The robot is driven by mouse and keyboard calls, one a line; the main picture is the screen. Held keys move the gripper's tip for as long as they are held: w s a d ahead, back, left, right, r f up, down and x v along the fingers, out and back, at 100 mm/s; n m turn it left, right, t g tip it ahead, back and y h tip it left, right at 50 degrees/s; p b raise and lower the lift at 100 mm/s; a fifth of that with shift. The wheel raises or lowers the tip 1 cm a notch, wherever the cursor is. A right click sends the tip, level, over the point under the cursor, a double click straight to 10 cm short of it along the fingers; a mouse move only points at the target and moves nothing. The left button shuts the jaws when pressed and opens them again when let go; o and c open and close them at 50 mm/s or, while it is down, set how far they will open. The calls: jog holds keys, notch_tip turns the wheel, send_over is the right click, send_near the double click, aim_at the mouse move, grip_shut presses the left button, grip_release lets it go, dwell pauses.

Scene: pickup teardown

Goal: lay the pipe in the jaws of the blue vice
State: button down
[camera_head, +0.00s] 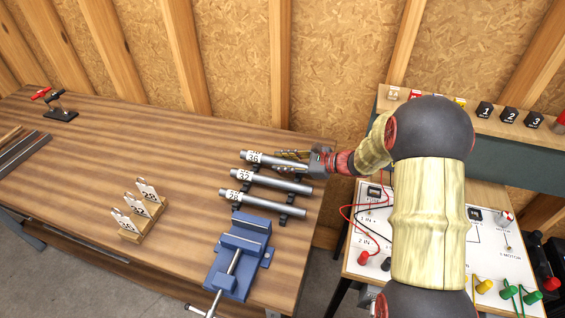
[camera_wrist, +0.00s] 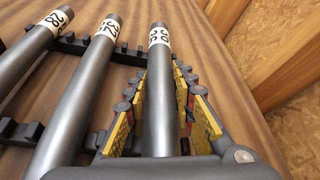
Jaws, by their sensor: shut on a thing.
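Three grey pipes with white number labels lie side by side on a black rack. The far pipe (camera_head: 258,157), its label seeming to read 36, is in my gripper (camera_head: 281,155). In the wrist view this pipe (camera_wrist: 160,105) runs between the yellow-padded fingers, which are shut on it. It appears still at rack level; I cannot tell whether it touches the rests. The middle pipe (camera_head: 275,181) reads 32, and the near pipe (camera_head: 260,204) reads 28. The blue vice (camera_head: 231,268) stands in front of the rack with nothing visible in its jaws.
A wooden stand with numbered tags (camera_head: 129,234) is left of the vice on the wooden bench (camera_head: 170,165). A red-handled clamp (camera_head: 61,114) sits far left. A white electrical panel (camera_head: 361,220) and a shelf with numbered black blocks (camera_head: 485,109) are right.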

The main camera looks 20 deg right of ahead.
jog(key=c, duration=1.5)
grip_release()
jog(key=shift+f, duration=0.1)
